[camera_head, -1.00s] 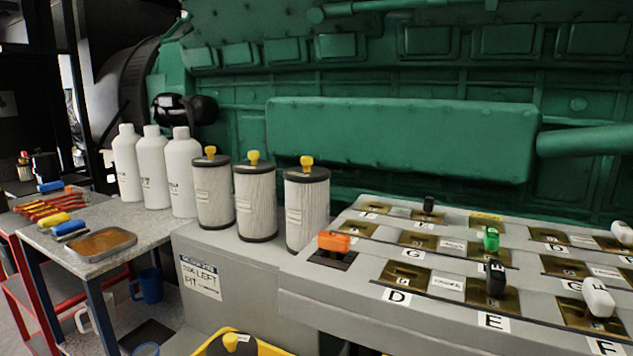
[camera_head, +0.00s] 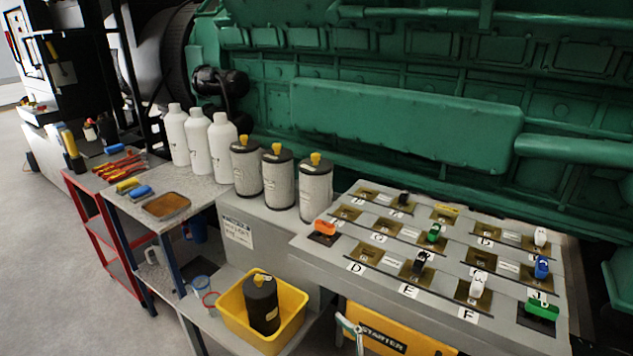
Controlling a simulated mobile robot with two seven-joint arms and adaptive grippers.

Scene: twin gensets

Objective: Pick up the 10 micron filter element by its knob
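Three pale pleated filter elements with dark end caps and yellow knobs stand upright in a row on a grey ledge: a left one (camera_head: 246,168), a middle one (camera_head: 278,178) and a right one (camera_head: 315,190). Their small labels are too small to read, so I cannot tell which is the 10 micron one. A dark cylinder with a yellow-marked top (camera_head: 262,304), perhaps another filter, stands in a yellow bin (camera_head: 233,325) below. Neither of my grippers is in view.
Three white bottles (camera_head: 198,142) stand left of the filters. A tray (camera_head: 166,206) and tools lie on the side table. A grey panel with lettered slots and coloured handles (camera_head: 357,268) fills the right. The green engine (camera_head: 405,120) rises close behind.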

